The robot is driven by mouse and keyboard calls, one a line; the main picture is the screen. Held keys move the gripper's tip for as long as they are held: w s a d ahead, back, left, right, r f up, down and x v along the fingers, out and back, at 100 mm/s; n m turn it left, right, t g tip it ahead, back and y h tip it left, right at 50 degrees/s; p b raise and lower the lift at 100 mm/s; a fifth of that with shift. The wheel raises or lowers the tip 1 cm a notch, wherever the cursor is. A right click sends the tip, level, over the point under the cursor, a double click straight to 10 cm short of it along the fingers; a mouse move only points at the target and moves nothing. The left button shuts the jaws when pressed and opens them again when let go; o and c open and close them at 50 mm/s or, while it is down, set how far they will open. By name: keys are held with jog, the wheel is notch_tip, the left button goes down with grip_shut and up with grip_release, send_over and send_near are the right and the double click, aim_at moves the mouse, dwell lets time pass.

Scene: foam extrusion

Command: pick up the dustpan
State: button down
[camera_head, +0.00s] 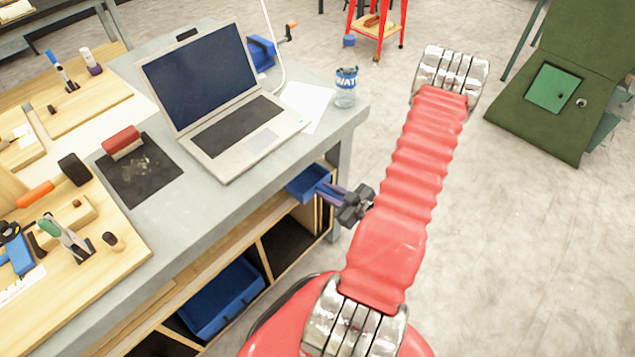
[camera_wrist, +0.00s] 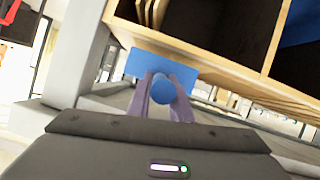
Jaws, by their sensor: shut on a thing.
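The dustpan is blue. In the head view its flat pan (camera_head: 306,183) shows at the right end of the shelf under the workbench. In the wrist view the blue pan (camera_wrist: 200,72) is ahead, with its round blue handle end between the purple fingers. My gripper (camera_head: 324,193) reaches in from the right, below the bench top's edge. It is shut on the dustpan; the fingers (camera_wrist: 162,88) lie on either side of the handle. The fingers and the shelf edge hide part of the dustpan.
The workbench (camera_head: 225,205) carries a laptop (camera_head: 215,95) and a glass jar (camera_head: 346,88) near its right corner. Wooden shelf compartments hold a blue bin (camera_head: 218,298). A green machine (camera_head: 560,80) stands at the far right. The floor (camera_head: 520,240) right of my arm is clear.

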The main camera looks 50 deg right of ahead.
jog(key=shift+s+a, duration=0.15)
jog(key=shift+s, duration=3.35)
